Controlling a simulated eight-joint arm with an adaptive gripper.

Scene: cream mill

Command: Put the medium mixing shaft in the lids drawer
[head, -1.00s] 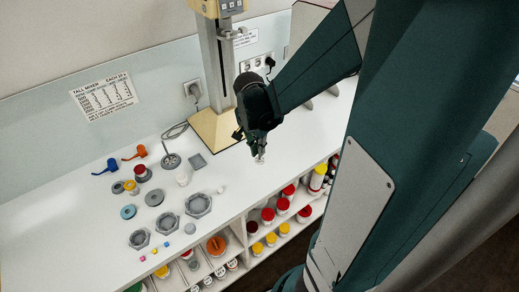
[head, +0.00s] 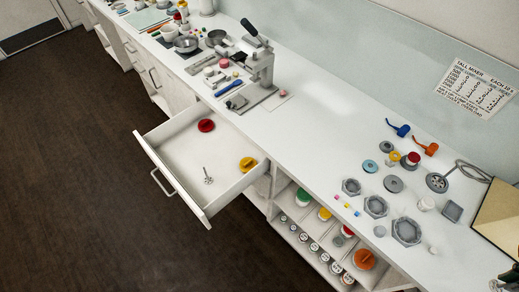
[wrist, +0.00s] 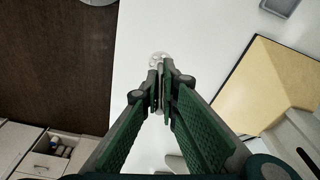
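My gripper (wrist: 162,98) is closed around a thin mixing shaft, whose pale round head (wrist: 159,59) shows beyond the fingertips in the wrist view. The shaft is mostly hidden between the fingers, and it hangs over the white counter's edge area. In the head view only a sliver of my gripper shows at the bottom right corner. The lids drawer (head: 178,186) stands open at the left. It holds a red lid (head: 206,125), a yellow lid (head: 247,164) and a small mixing shaft (head: 208,178). A larger shaft (head: 437,182) lies on the counter.
A beige mixer base (head: 500,215) stands at the right. Grey hexagonal dishes (head: 406,231) and small coloured cubes (head: 347,205) lie on the counter. A press (head: 262,65) stands behind the drawer. Shelves below hold lidded jars (head: 304,196). The drawer's middle has free room.

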